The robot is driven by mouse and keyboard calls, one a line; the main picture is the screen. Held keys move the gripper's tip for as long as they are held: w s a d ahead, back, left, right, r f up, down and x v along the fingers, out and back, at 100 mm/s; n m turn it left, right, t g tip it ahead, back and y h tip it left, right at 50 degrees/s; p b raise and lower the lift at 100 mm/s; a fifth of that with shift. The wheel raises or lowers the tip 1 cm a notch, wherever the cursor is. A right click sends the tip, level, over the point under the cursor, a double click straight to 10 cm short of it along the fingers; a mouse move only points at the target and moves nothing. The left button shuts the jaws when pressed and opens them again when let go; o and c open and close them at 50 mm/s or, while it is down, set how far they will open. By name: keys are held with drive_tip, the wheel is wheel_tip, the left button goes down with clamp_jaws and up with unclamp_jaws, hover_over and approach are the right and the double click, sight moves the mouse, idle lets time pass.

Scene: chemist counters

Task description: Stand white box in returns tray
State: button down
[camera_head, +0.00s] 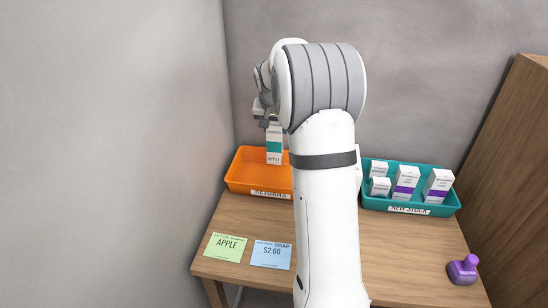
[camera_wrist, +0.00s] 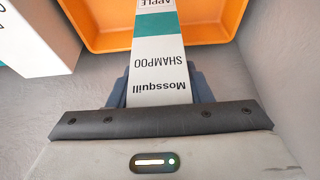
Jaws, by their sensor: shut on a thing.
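The white box (camera_head: 274,146) has a teal band and hangs upright from my gripper (camera_head: 270,118), its lower end in front of or over the orange returns tray (camera_head: 242,181). In the wrist view the box (camera_wrist: 160,50) reads "Mossquill SHAMPOO", with "APPLE" farther down. My gripper (camera_wrist: 160,92) is shut on it, one dark finger on each side. The tray (camera_wrist: 222,20) shows beyond the box and looks empty where visible. Whether the box touches the tray floor is unclear. My arm hides the tray's right end in the head view.
A teal tray (camera_head: 448,208) labelled "NEW STOCK" holds several white boxes (camera_head: 405,183). Another white box (camera_wrist: 35,42) shows left in the wrist view.

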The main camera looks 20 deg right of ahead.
sight(276, 147)
wheel_tip(276, 147, down, 4)
drive_tip(key=shift+d+r, duration=0.1)
drive_tip(key=shift+s+f, duration=0.15)
drive_tip(key=shift+f, duration=1.75)
drive_tip(key=shift+f, duration=0.2)
drive_tip(key=c, duration=0.7)
unclamp_jaws()
drive_tip(key=shift+r, duration=0.1)
